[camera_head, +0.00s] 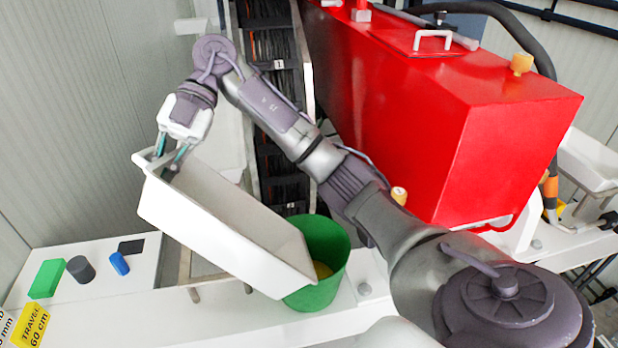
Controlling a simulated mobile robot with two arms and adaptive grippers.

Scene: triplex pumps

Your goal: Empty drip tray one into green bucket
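A long white drip tray (215,222) is held in the air, tilted so its right end is lower. That low end is over or against the rim of the green bucket (330,248), partly hiding it. Something yellowish shows inside the bucket. My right gripper (169,160) is shut on the tray's raised left end, its fingertips at the end wall. The inner floor of the tray is mostly hidden, so I cannot tell if liquid is in it. My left gripper is not in view.
The bucket stands on a white surface (150,320). A green block (46,279), a dark grey cylinder (80,269) and a blue piece (119,263) lie at left. A large red pump housing (430,120) fills the upper right. Another white tray (592,158) is at far right.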

